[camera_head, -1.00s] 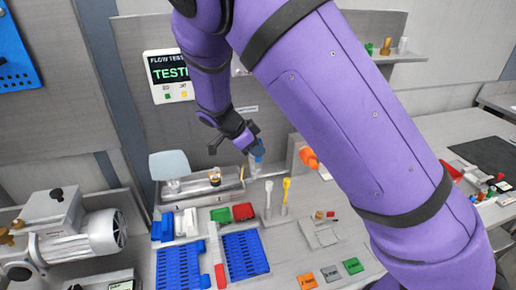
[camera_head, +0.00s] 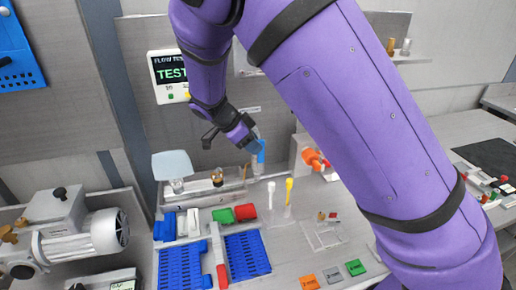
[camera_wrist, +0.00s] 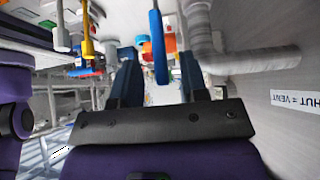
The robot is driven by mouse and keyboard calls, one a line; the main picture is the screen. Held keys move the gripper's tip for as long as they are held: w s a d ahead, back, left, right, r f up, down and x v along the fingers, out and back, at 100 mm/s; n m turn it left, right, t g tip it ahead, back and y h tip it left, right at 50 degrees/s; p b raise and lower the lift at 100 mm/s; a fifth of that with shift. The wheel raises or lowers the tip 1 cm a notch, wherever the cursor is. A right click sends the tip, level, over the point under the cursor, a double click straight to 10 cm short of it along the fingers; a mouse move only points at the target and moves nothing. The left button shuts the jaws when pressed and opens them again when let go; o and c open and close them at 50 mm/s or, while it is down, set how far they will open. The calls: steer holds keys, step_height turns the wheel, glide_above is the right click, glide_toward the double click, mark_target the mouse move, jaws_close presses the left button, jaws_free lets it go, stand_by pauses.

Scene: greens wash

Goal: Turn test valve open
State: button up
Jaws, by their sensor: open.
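A blue lever (camera_wrist: 158,45), which looks like the test valve's handle, points toward my gripper (camera_wrist: 158,76) in the wrist view. My gripper is open, with one finger on each side of the lever and gaps showing on both sides. The lever also shows in the head view (camera_head: 261,153), just below my gripper (camera_head: 254,141) at the back of the bench. The valve body is largely hidden. A grey pipe (camera_wrist: 255,60) runs to the right in the wrist view.
A lit test screen (camera_head: 171,72) is on the wall. An orange knob (camera_head: 311,158) stands right of the lever. White (camera_head: 271,189) and yellow (camera_head: 289,185) upright pieces stand in front. A wall label (camera_wrist: 296,101) is partly readable, ending "HUT = VENT".

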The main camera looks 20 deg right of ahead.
steer(key=v, duration=0.7)
steer(key=shift+r, duration=0.2)
steer(key=shift+a, duration=0.1)
steer(key=s+d+r+n+y, duration=0.7)
steer(key=s+d+r+n, duration=0.2)
steer(key=s+d+r, duration=0.5)
steer(key=s+d+r+n+t, duration=0.1)
steer(key=s+n, duration=0.3)
steer(key=s, duration=0.4)
steer(key=s+d+r+n+t, duration=0.1)
steer(key=s+d+n+t, duration=0.3)
steer(key=s, duration=0.4)
steer(key=shift+r+n+y, duration=0.3)
steer(key=shift+n, duration=0.2)
